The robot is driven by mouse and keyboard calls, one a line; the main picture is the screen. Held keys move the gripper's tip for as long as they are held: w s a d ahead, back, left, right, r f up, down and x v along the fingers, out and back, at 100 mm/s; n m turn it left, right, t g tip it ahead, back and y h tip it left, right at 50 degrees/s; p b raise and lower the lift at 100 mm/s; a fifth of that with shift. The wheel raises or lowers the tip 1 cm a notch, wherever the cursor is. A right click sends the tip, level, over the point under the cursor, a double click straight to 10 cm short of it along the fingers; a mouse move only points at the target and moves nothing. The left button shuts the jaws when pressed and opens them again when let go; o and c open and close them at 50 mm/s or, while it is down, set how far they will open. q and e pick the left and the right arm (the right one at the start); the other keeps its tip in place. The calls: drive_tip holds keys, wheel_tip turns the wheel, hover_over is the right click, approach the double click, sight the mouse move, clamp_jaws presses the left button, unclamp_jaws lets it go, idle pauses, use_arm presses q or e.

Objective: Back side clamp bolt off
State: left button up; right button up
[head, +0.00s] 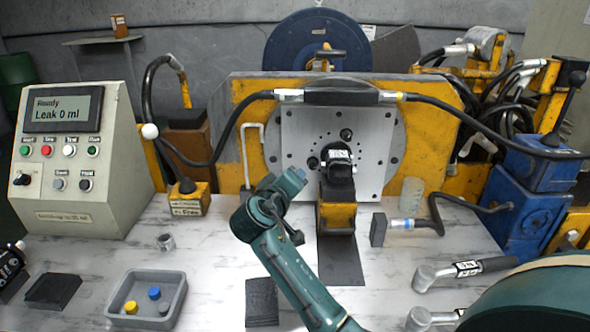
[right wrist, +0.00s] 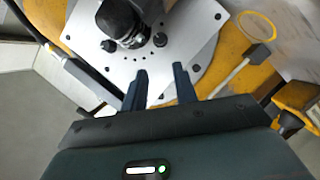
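The hydraulic motor (head: 337,170) sits against a light mounting plate (head: 373,150) in the head view. Black clamp bolt heads show on the plate beside it, one above (head: 346,134) and one to its left (head: 312,162). In the right wrist view the motor (right wrist: 120,18) is at upper left, with dark bolt heads near it, one on the left (right wrist: 108,46) and one on the right (right wrist: 160,40). My right gripper (head: 290,182) is left of the motor, in front of the plate. Its fingers (right wrist: 161,72) are apart with nothing between them. My left gripper is out of view.
A yellow block (head: 336,217) stands below the motor. A black hose (head: 230,125) arches across the plate top. A grey tray (head: 140,305) with small caps and a control box (head: 70,150) are at left. A torque wrench (head: 465,268) lies at right.

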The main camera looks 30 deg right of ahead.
sight(310, 166)
drive_tip(key=b+x, duration=0.1)
drive_tip(key=x, duration=1.2)
drive_tip(key=shift+w, duration=0.1)
clamp_jaws()
drive_tip(key=n+h, duration=0.1)
drive_tip(key=n, duration=0.2)
drive_tip(key=shift+w+a+f+h, duration=0.1)
drive_tip(key=shift+f+h, duration=0.15)
drive_tip(key=shift+h, duration=0.15)
drive_tip(key=shift+f+n+t+h+b, duration=0.15)
drive_tip(key=shift+n+t+h+b, duration=0.15)
drive_tip(key=shift+n, duration=0.8)
drive_tip(key=shift+f+n+t+h+b, duration=0.15)
drive_tip(key=shift+n+h, duration=0.25)
drive_tip(key=shift+n, duration=0.7)
